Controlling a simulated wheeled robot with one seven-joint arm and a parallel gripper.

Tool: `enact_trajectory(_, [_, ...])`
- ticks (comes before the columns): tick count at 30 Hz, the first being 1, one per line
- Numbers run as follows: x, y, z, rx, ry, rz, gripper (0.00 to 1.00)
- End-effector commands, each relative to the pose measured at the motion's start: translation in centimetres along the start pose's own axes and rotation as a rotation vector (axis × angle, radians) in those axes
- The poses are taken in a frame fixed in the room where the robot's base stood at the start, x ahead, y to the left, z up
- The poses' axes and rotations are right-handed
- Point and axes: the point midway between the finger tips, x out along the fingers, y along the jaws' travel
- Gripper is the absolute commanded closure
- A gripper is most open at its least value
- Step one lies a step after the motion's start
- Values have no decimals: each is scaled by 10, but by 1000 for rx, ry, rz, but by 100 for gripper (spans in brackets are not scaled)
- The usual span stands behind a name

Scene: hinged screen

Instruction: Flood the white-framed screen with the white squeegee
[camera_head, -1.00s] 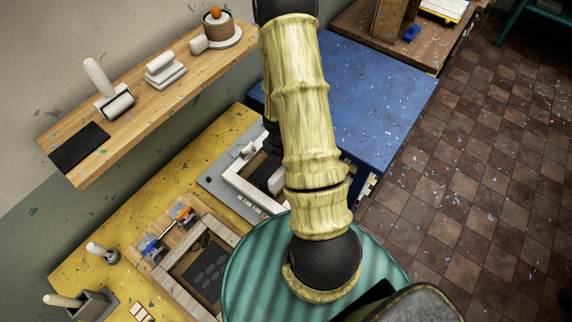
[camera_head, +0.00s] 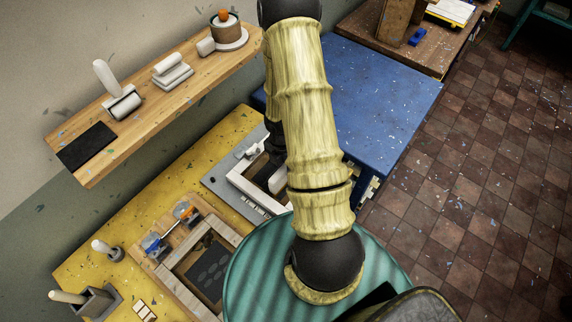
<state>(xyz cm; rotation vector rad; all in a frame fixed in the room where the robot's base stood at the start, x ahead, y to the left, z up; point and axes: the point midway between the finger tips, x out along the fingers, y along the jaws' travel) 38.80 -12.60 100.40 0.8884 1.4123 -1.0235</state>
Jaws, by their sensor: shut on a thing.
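The white-framed screen (camera_head: 235,178) lies on a grey base on the yellow table, left of my arm. Its right part is hidden behind my arm. A strip of dark mesh shows inside the frame. A white piece, seemingly the white squeegee (camera_head: 278,181), shows over the mesh beside my arm; most of it is hidden. My gripper (camera_head: 277,158) is only partly seen as a dark shape behind my forearm, above the screen. Its fingertips are hidden; it appears shut on the squeegee. I cannot tell whether the squeegee touches the mesh.
A wood-framed screen (camera_head: 176,266) lies nearer on the yellow table (camera_head: 92,254), with small tools around it. A green ribbed round top (camera_head: 252,276) stands below my arm. A blue table (camera_head: 372,102) is to the right. A wooden shelf (camera_head: 140,128) holds rollers and blocks.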

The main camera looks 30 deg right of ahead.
Motion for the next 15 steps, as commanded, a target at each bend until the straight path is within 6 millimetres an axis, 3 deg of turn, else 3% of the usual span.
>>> enact_trajectory(15, [-1,8,0,-1,0,1,100])
